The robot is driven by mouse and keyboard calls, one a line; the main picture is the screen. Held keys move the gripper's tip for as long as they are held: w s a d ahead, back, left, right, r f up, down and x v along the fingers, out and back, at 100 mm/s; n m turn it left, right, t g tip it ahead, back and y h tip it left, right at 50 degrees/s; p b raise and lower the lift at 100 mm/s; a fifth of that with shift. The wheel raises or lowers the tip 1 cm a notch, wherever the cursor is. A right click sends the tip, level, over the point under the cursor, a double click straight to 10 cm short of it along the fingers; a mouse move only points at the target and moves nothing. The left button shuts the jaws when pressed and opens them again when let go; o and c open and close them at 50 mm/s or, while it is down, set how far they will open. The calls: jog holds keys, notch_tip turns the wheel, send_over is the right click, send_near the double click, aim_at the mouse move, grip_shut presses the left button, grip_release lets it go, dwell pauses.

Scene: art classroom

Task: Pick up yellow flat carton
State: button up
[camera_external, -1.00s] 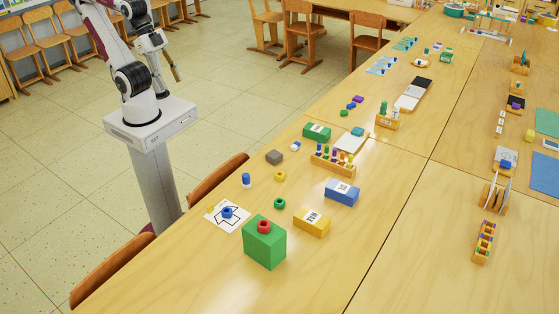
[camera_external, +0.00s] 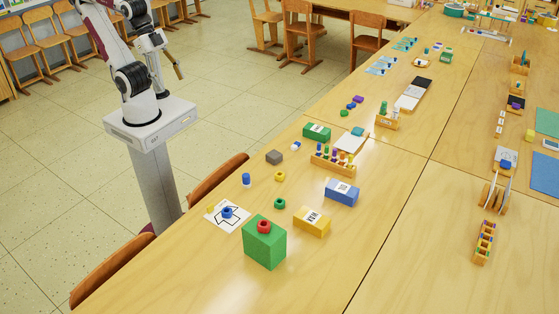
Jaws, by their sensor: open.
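The yellow flat carton (camera_external: 311,223) lies on the wooden table with a white label on its top. It is to the right of a large green box and in front of a blue carton. My gripper (camera_external: 179,73) hangs beside my arm over the floor, left of the table and far from the carton. It is small in this view, and nothing shows in it.
The green box (camera_external: 264,246) carries a red ring (camera_external: 264,226) on top. The blue carton (camera_external: 342,192) stands behind the yellow one. A small green ring (camera_external: 280,203) lies nearby. Chairs (camera_external: 218,180) stand along the table's left edge. The table's front right is bare.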

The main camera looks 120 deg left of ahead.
jog(key=w+f+t, duration=0.2)
jog(key=w+f, duration=0.1)
jog(key=w, duration=1.4)
jog(key=w+f+t, duration=0.2)
jog(key=w, duration=1.6)
jog(key=w+f+t, duration=0.2)
jog(key=w+f, duration=1)
jog(key=t, duration=0.2)
send_near(305, 215)
jog(key=w, duration=0.3)
jog(key=shift+a, duration=0.1)
jog(key=shift+w+f, duration=0.1)
jog(key=shift+f, duration=0.5)
jog(key=shift+w, duration=0.1)
jog(key=shift+x, duration=1.2)
